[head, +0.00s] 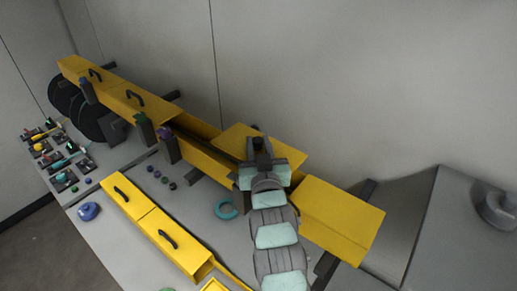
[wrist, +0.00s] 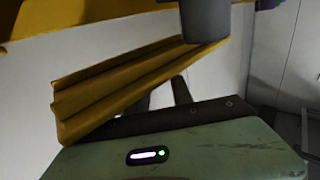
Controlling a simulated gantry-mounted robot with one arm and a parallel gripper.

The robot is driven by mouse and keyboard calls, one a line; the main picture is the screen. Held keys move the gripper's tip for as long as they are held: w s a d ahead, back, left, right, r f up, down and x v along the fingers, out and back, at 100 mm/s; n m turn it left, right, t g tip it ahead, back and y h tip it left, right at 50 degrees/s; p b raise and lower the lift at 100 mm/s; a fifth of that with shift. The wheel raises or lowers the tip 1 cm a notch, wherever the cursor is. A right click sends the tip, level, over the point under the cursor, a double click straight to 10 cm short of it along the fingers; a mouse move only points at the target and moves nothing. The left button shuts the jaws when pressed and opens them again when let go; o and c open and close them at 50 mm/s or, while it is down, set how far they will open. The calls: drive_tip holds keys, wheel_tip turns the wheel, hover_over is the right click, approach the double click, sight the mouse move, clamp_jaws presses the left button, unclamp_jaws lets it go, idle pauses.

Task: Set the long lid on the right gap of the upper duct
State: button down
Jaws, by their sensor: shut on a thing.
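The upper duct (head: 204,157) is a long yellow channel running from the upper left to the right along the wall. Its middle stretch beside the lid is open on top. The long lid (head: 236,136) is a flat yellow piece over the right part of this open stretch, and it looks raised above the duct. My gripper (head: 260,150) is shut on the lid near its middle, with the arm coming from below. In the wrist view, ridged yellow channel work (wrist: 140,85) shows beyond my pale green gripper body.
Lids with black handles (head: 135,97) cover the duct's left part. A yellow covered section (head: 340,215) lies right of my gripper. Dark posts with coloured tops (head: 168,146) stand beside the duct. A lower yellow duct (head: 150,225) and a teal ring (head: 225,208) lie on the grey bench.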

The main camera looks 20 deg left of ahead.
wheel_tip(320, 180, down, 2)
drive_tip(key=shift+f, duration=0.2)
drive_tip(key=shift+f+b, duration=0.4)
drive_tip(key=shift+f, duration=0.2)
drive_tip(key=c, duration=1.1)
unclamp_jaws()
